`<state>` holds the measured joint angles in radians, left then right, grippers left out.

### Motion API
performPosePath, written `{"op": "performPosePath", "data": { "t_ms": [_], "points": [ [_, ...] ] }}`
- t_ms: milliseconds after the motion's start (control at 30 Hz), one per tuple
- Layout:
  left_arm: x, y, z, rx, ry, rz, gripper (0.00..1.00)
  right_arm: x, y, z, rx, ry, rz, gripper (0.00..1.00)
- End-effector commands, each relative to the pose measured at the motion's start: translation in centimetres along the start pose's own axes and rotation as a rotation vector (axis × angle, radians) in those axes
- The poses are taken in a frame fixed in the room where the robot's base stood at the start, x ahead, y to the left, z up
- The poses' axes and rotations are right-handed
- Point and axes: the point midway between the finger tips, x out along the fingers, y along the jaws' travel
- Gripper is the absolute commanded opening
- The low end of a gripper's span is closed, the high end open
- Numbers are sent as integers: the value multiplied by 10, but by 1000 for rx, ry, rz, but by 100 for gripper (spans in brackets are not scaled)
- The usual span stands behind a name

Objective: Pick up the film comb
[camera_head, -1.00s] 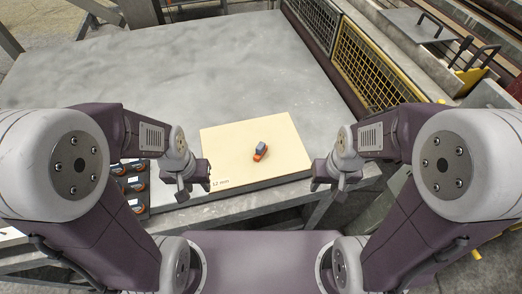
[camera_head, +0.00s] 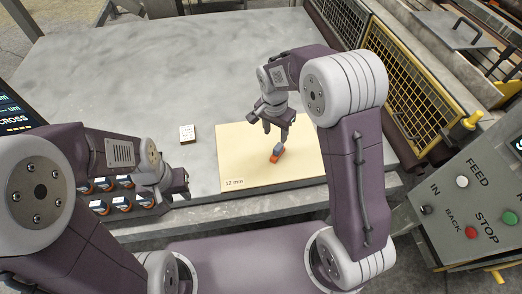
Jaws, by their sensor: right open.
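A small tool with a blue-grey body and an orange end (camera_head: 276,153) lies on the pale veneer board marked 12 mm (camera_head: 243,160). A small white square piece with faint dark marks (camera_head: 187,134) lies on the grey table left of the board. It may be the film comb, but it is too small to be sure. My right gripper (camera_head: 276,130) is open, pointing down just above and behind the blue-grey and orange tool, apart from the white piece. My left gripper (camera_head: 180,186) is low at the table's front edge, beside the rack; its jaw opening is not clear.
A rack (camera_head: 150,208) with several orange-and-dark items sits at the front left, partly behind my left arm. A dark screen (camera_head: 14,115) is at the left edge. A control panel (camera_head: 475,205) stands at the right. A yellow mesh guard (camera_head: 392,85) borders the table (camera_head: 130,75), whose back is clear.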

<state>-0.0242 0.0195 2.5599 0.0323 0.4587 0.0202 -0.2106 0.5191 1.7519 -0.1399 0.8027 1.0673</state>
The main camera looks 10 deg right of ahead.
Motion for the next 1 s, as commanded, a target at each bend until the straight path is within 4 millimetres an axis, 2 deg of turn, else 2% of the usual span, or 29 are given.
{"op": "performPosePath", "data": {
  "t_ms": [133,333,567,800,1000],
  "points": [
    [0,0,0,0,0,0,36,6,-1,4,-12,-5,5,47],
    [-4,0,0,1,0,0,36,35,0,4,-12,-6,7,47],
    [-7,0,-1,0,0,0,36,48,0,4,-12,-5,5,47],
    [-15,0,-2,0,0,0,36,88,0,2,-11,-5,5,47],
    [-14,0,-2,0,0,0,36,94,0,2,-11,-3,2,47]
  ]
}}
